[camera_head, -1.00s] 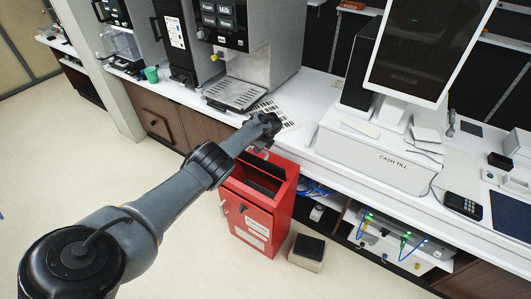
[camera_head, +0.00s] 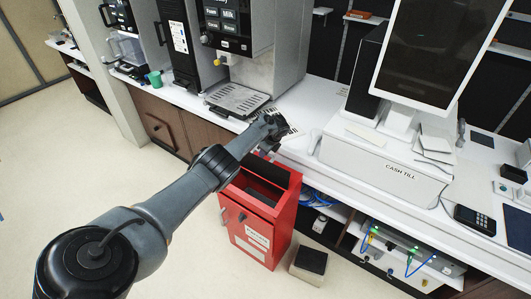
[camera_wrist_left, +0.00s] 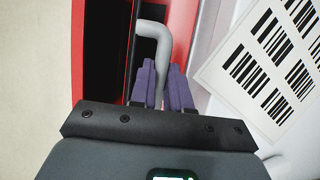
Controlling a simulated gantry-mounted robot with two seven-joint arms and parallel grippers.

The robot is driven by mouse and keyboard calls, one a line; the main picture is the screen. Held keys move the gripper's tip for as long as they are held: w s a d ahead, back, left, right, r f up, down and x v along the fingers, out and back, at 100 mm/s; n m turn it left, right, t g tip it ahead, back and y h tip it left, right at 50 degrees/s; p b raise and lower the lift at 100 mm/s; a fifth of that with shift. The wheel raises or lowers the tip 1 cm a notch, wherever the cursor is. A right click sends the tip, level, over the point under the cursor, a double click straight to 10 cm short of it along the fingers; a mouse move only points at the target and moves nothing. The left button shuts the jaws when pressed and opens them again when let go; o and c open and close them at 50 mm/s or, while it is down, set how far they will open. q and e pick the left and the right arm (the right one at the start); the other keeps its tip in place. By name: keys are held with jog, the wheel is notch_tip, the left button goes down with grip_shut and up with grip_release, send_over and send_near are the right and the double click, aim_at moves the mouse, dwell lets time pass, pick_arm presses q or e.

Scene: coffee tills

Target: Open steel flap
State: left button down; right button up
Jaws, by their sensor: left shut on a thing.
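My left gripper (camera_head: 270,135) is over the back top edge of a red bin (camera_head: 256,232), beside the white counter. In the left wrist view, its two purple fingers (camera_wrist_left: 163,80) are shut on a grey bent handle (camera_wrist_left: 153,32). The handle curves over beside a dark strip and the bin's red rim. I cannot tell for sure which surface is the steel flap; the fingers and arm hide part of the handle's mounting. The bin's top shows a dark opening (camera_head: 266,190). My right gripper is not in view.
A printed barcode sheet (camera_wrist_left: 265,65) lies on the counter close to the gripper. A coffee machine with a drip tray (camera_head: 238,98) stands behind. A cash till (camera_head: 385,168) is at the right. A small black-topped box (camera_head: 309,262) is on the floor. Floor at left is clear.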

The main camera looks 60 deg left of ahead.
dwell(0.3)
pick_arm(q)
jog(key=c, duration=1.4)
grip_release()
jog(key=shift+a+r, duration=0.1)
jog(key=shift+r+p, duration=0.3)
jog(key=shift+p, duration=0.05)
jog(key=p+v, duration=0.5)
jog(key=v, duration=0.5)
jog(key=shift+d, duration=0.25)
